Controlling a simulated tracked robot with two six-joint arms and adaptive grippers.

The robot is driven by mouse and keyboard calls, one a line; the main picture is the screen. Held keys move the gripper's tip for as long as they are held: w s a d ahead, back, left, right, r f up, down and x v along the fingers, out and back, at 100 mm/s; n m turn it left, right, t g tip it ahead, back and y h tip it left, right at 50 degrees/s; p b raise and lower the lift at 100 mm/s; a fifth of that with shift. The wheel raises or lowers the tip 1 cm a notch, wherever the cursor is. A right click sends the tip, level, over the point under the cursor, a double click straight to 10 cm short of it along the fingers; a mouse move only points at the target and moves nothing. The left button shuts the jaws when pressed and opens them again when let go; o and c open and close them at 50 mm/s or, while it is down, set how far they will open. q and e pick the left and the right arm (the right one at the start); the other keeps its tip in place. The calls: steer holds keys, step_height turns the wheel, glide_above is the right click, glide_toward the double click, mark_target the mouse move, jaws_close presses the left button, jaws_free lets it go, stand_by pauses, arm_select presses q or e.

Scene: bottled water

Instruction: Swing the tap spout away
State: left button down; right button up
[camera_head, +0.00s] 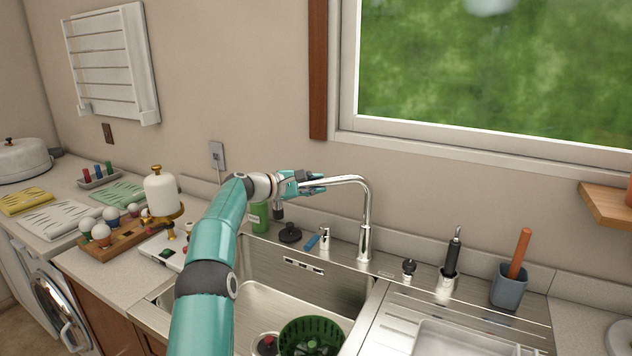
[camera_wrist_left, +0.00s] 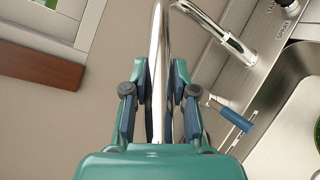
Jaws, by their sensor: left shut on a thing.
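The chrome tap (camera_head: 365,215) rises from the back edge of the steel sink (camera_head: 345,286), and its curved spout (camera_head: 348,180) reaches left. My left gripper (camera_head: 318,183) is at the left end of the spout, shut on it. In the left wrist view the spout (camera_wrist_left: 158,60) runs between the two fingers of the left gripper (camera_wrist_left: 155,100). The spout's outlet end is largely hidden by the gripper. A tap lever with a blue handle (camera_head: 312,242) stands left of the tap base. My right gripper is not in view.
A green strainer (camera_head: 311,338) sits in the sink. A green bottle (camera_head: 260,216) and a black stopper (camera_head: 290,233) stand behind the sink's left side. A dark brush (camera_head: 452,254) and a grey cup (camera_head: 508,288) stand at right, below the window.

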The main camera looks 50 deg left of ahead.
arm_select(q)
steer(key=shift+s+a+f, duration=0.1)
steer(key=shift+a+f, duration=0.05)
steer(key=shift+f, duration=0.05)
steer(key=c, duration=0.9)
jaws_free()
steer(key=shift+s+a, duration=0.1)
steer(key=shift+d+r, duration=0.1)
steer(key=shift+d, duration=0.1)
steer(key=v, duration=1.1)
steer(key=shift+s+r, duration=0.1)
steer(key=shift+s, duration=0.3)
